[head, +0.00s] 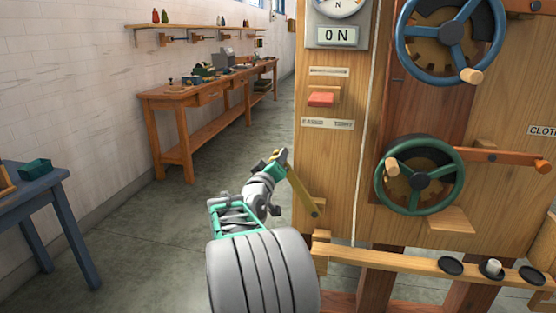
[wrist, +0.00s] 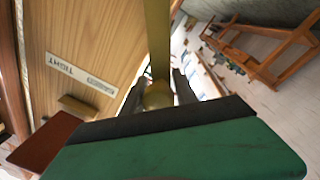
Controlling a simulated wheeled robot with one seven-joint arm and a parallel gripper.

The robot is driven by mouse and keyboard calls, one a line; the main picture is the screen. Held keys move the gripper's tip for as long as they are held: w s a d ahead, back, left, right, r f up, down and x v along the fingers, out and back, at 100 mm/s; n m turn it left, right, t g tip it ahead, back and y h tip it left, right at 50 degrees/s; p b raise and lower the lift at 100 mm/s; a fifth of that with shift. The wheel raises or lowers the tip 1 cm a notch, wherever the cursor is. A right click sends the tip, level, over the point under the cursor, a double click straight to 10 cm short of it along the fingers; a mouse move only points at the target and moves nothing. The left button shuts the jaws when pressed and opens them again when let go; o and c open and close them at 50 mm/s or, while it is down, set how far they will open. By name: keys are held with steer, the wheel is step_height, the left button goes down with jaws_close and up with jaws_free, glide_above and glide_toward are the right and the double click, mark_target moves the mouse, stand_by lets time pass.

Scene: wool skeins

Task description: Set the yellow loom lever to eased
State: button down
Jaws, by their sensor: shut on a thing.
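The yellow lever (head: 302,190) is on the lower left edge of the wooden loom panel. It leans up and to the left from its low pivot, and its top reaches past the panel's left edge. My gripper (head: 279,158) is shut on the lever's upper end. In the wrist view the yellow lever (wrist: 157,40) runs down between the dark fingers of my gripper (wrist: 158,95). A label plate (head: 328,124) above the lever reads "EASED" at left and "TIGHT" at right. The lever's top is to the left of this plate.
A red block (head: 320,99) juts from the panel above the label. A green handwheel (head: 420,175) and a blue handwheel (head: 450,38) are to the right. A wooden rail (head: 390,262) runs low in front. Open floor lies left, before a workbench (head: 190,98).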

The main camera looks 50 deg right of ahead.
steer(key=c, duration=1.2)
jaws_free()
steer(key=shift+s+d+f, duration=0.15)
steer(key=shift+f, duration=0.15)
steer(key=shift+o, duration=0.8)
steer(key=shift+r, duration=0.15)
steer(key=v, duration=0.8)
steer(key=shift+p, duration=0.45)
